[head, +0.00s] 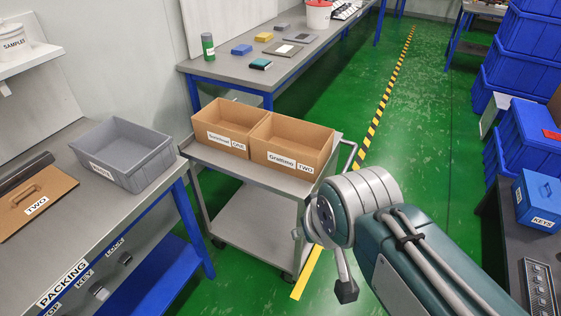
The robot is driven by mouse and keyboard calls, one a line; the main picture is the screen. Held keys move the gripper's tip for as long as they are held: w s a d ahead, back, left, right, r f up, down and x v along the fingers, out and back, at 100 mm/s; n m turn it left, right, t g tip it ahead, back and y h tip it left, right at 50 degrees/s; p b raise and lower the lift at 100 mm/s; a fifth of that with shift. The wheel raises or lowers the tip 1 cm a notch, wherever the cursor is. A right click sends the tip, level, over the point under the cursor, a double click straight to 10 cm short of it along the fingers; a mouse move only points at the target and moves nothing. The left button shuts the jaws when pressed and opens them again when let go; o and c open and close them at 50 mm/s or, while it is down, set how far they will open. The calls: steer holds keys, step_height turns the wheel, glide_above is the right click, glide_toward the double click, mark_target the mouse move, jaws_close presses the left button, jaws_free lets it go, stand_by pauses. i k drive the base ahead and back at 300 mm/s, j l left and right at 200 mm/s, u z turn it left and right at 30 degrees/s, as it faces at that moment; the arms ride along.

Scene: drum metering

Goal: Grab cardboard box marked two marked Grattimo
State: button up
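The cardboard box marked Grattimo TWO (288,160) is an open-topped brown box on the right side of a grey cart's top shelf. Its front carries two white labels. My gripper (322,262) is at the end of my arm, in front of the cart's right end and to the lower right of the box, apart from it. One dark-tipped finger shows clearly, and a small part of the other appears to its upper left. The fingers look spread, with nothing seen between them. My wrist hides much of the gripper.
A similar box marked ONE (222,138) stands directly left on the cart (250,172). The packing bench (105,205) at left holds a grey bin (122,160) and a cardboard piece marked TWO (28,205). Blue crates (525,50) stack at right. Green floor is clear behind the cart's right.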

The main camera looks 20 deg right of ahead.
mark_target(300, 149)
steer(key=i+l+u, duration=0.1)
steer(key=i+l, duration=0.15)
steer(key=i+l+u, duration=0.1)
steer(key=i+l, duration=0.15)
steer(key=l, duration=0.2)
steer(key=i+l+u, duration=0.1)
steer(key=i+l, duration=0.35)
steer(key=l, duration=0.3)
steer(key=j+u, duration=0.05)
